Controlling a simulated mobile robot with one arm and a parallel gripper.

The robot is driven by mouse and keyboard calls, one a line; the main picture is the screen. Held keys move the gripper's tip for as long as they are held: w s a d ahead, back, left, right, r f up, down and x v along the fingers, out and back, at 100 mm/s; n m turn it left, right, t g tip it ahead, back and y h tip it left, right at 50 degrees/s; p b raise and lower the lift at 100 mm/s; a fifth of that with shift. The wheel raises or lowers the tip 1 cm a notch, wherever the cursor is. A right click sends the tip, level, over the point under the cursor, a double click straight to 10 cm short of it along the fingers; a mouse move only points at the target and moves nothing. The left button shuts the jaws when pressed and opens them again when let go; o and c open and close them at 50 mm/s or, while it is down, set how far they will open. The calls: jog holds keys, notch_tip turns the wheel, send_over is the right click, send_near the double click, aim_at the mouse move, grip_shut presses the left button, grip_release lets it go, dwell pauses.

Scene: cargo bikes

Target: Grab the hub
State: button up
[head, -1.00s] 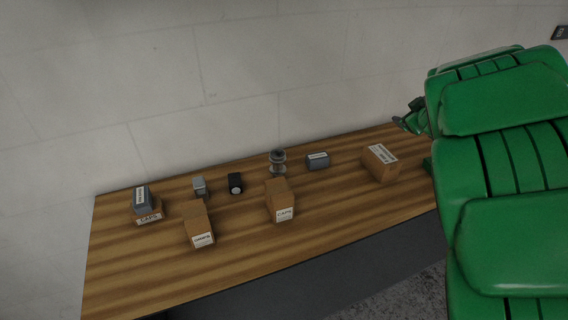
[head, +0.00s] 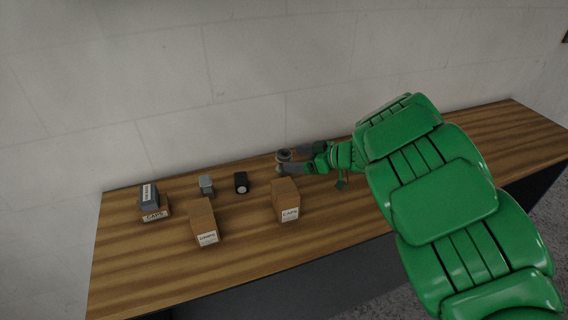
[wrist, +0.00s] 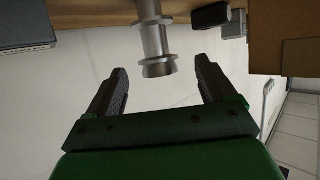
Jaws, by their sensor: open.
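The hub (head: 283,155) is a grey metal spool with flanges, standing upright near the back edge of the wooden table. In the wrist view the hub (wrist: 153,38) hangs from the top of the picture, with its flanged end between the fingertips. My gripper (head: 289,160) is low over the table, reaching in from the right, its fingers on either side of the hub. In the wrist view my gripper (wrist: 160,66) is open, with a gap on both sides of the hub. My fingers partly hide the hub in the head view.
A CAPS box (head: 286,200) stands just in front of the hub. A black item (head: 241,183), a grey part (head: 206,186), another box (head: 203,222) and a stacked pair (head: 152,203) lie left. A blue-grey box (wrist: 25,28) shows in the wrist view. The wall is close behind.

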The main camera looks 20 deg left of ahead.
aim_at(291, 159)
jog(key=shift+x, duration=2.85)
jog(key=shift+w+f, duration=0.1)
jog(key=shift+f, duration=0.05)
jog(key=c, duration=1.2)
